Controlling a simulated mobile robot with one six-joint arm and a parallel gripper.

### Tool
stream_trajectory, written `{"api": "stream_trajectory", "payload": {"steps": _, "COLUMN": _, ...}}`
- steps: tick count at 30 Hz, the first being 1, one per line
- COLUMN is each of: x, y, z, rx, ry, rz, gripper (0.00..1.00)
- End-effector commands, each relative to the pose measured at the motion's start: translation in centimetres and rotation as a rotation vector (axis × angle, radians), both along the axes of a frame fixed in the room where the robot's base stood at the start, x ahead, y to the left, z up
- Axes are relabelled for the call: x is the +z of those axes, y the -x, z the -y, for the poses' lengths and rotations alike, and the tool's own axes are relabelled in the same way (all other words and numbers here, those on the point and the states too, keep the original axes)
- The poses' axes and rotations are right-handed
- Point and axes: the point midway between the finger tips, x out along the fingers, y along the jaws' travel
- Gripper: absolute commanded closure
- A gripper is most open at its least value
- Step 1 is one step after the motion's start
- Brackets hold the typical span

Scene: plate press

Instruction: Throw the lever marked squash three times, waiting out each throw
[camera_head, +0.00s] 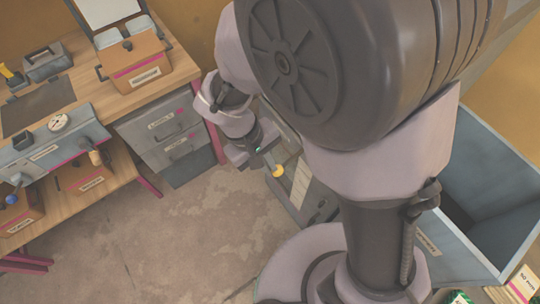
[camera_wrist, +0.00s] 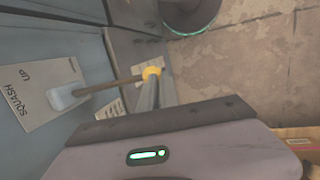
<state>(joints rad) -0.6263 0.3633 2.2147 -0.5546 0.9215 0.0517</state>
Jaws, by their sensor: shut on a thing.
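The squash lever is a thin dark rod (camera_wrist: 112,85) ending in a yellow knob (camera_wrist: 152,72). It comes out of a pale slot on a light plate (camera_wrist: 40,110) marked "SQUASH" and "UP", fixed to a blue-grey machine face. My gripper (camera_wrist: 153,80) is shut on the lever at its knob; the fingers hide part of the knob. In the head view, my gripper (camera_head: 262,152) is at the machine's side, with the yellow knob (camera_head: 278,171) at its tip. My arm hides much of the machine there.
A large open blue-grey bin (camera_head: 478,180) stands at the right. A wooden workbench (camera_head: 185,62) with grey drawers (camera_head: 165,140), an orange box (camera_head: 138,68) and a gauge (camera_head: 58,122) is at the left. The floor (camera_head: 170,235) between is clear.

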Motion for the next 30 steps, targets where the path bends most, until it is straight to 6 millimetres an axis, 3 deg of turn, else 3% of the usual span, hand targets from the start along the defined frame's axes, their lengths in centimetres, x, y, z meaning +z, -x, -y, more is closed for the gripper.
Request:
{"api": "stream_trajectory", "payload": {"steps": 1, "x": -1.1, "y": 0.1, "z": 0.1, "rx": -0.004, "ry": -0.001, "rz": -0.006, "gripper": 1.00}}
{"api": "stream_trajectory", "payload": {"steps": 30, "x": 1.3, "y": 0.1, "z": 0.2, "rx": -0.006, "ry": -0.004, "rz": -0.009, "gripper": 1.00}}
